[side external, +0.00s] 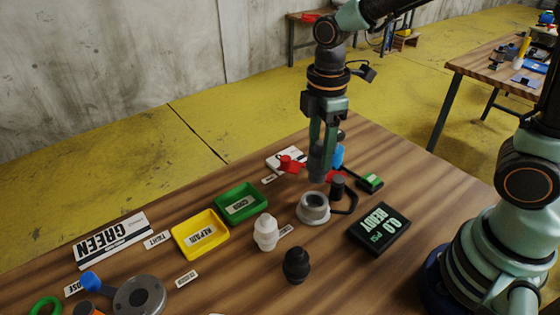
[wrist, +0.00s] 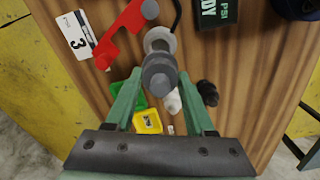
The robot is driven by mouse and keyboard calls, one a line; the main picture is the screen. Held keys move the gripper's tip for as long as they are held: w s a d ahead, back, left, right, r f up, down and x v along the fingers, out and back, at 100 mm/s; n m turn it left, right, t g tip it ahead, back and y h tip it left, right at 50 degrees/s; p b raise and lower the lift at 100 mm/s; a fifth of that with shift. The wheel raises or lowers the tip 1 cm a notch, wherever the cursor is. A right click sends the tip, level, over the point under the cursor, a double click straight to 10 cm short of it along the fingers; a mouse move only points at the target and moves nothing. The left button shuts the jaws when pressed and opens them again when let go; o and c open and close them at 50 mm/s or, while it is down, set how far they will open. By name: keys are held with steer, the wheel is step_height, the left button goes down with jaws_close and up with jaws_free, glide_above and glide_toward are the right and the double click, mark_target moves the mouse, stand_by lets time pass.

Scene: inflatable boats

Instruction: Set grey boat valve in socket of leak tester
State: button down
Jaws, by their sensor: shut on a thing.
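My gripper (side external: 318,168) is shut on the grey boat valve (side external: 318,163) and holds it upright above the table. In the wrist view the grey valve (wrist: 160,76) sits between the fingertips of my gripper (wrist: 160,82). The leak tester's socket (side external: 313,209) is a pale grey ring on the table, joined by a black hose to the black display box (side external: 379,229) reading 0.0 PSI READY. In the side view the valve's lower end is a little above and behind the socket. In the wrist view the valve partly covers a pale ring (wrist: 160,36), likely the socket.
A white valve (side external: 265,233) and a black valve (side external: 296,265) stand in front of the socket. A green tray (side external: 240,202) and a yellow tray (side external: 200,234) are to the left. A red piece (side external: 291,165) and a blue-topped item (side external: 338,157) are close to my gripper.

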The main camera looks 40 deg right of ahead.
mark_target(317, 183)
steer(key=shift+f, duration=4.35)
steer(key=shift+f, duration=0.5)
jaws_free()
steer(key=shift+r, duration=0.1)
steer(key=shift+r, duration=3.9)
